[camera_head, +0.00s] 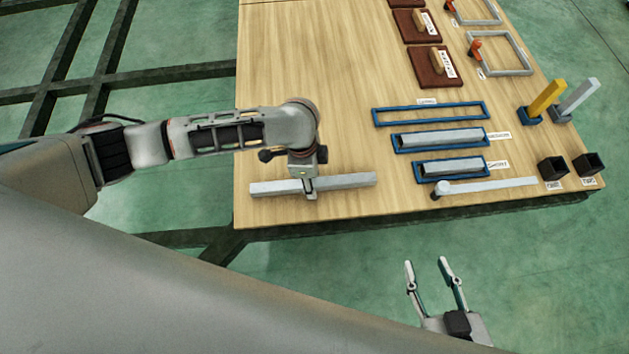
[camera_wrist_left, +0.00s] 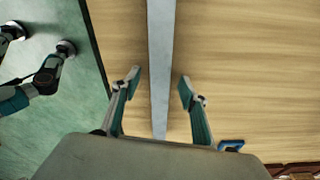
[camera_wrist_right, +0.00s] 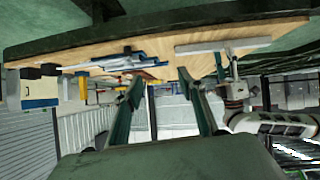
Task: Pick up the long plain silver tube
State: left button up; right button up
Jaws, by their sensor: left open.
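The long plain silver tube (camera_head: 350,180) lies on the wooden table near its front left edge. It runs left to right in the head view. My left gripper (camera_head: 309,190) is above the tube at about its middle, pointing down. In the left wrist view the tube (camera_wrist_left: 161,60) passes between the two open fingers of my left gripper (camera_wrist_left: 158,84), with a gap on each side. It also shows in the right wrist view (camera_wrist_right: 222,45). My right gripper (camera_head: 428,264) is open and empty, off the table's front edge; its fingers also show in the right wrist view (camera_wrist_right: 158,84).
Blue frames (camera_head: 432,113) stand to the right, two holding shorter silver tubes (camera_head: 438,137). A silver bar with a round end (camera_head: 490,185) lies at the front right. Black square holders (camera_head: 551,168) and upright yellow (camera_head: 546,97) and silver bars stand farther right. The table's left back is clear.

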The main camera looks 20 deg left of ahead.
pick_arm(q)
jog(key=shift+r, duration=0.15)
grip_shut()
